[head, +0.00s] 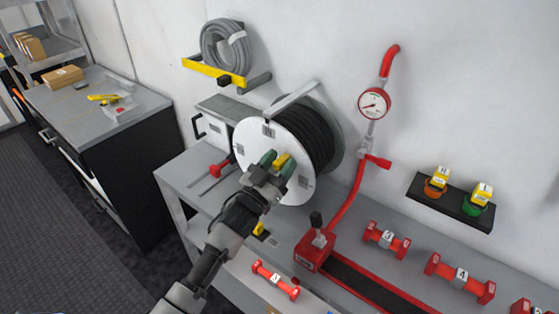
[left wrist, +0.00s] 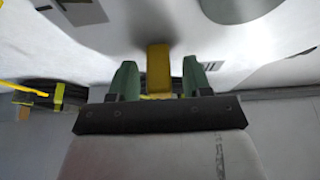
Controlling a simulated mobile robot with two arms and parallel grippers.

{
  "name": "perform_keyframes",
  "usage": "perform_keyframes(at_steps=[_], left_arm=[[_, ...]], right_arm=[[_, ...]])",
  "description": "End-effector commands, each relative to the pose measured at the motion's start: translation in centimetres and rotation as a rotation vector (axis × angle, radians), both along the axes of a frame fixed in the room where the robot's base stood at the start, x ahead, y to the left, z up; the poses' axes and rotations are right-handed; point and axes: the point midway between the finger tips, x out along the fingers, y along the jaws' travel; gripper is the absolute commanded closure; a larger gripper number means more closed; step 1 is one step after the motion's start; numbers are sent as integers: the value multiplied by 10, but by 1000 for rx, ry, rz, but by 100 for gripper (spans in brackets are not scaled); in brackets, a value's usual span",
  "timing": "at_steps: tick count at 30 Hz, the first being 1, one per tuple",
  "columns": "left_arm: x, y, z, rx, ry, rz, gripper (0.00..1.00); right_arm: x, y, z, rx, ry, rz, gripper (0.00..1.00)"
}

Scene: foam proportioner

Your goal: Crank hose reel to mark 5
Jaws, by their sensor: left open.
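The hose reel (head: 256,142) has a white front disc with small dark label patches, too small to read, and black hose (head: 318,132) wound behind it. A yellow crank handle (head: 282,159) sticks out from the disc. My left gripper (head: 278,161) is at the disc's front, with its green fingers apart on either side of the handle. In the left wrist view the yellow handle (left wrist: 158,65) stands between the open fingers, with a gap visible on both sides. The gripper hides part of the disc. My right gripper is not in view.
A grey bench (head: 187,163) carries the reel, a red lever box (head: 314,250) and several numbered red pieces, one marked 4 (head: 460,277). A red pipe with a gauge (head: 374,103) rises behind. A coiled grey hose (head: 224,47) hangs on the wall. A dark cabinet (head: 118,160) stands left.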

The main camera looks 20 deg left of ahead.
Motion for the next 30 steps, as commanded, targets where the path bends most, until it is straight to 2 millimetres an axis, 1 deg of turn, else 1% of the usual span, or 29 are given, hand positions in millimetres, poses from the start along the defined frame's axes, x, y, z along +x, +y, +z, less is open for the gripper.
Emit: perform_keyframes(at_steps=[5, 6, 11, 15, 16, 24, 30], left_arm=[[0, 0, -1, 0, 0, 0, 51], [0, 0, -1, 0, 0, 0, 53], [0, 0, 0, 0, 0, 0, 77], [0, 0, 0, 0, 0, 0, 99], [0, 0, 0, 0, 0, 0, 100], [0, 0, -1, 7, -3, 0, 100], [-2, -4, -6, 62, -21, -1, 100]], right_arm=[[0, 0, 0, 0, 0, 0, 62], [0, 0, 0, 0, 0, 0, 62], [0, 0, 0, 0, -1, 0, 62], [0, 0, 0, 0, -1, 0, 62], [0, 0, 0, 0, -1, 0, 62], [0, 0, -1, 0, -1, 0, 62], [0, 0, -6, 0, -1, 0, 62]])
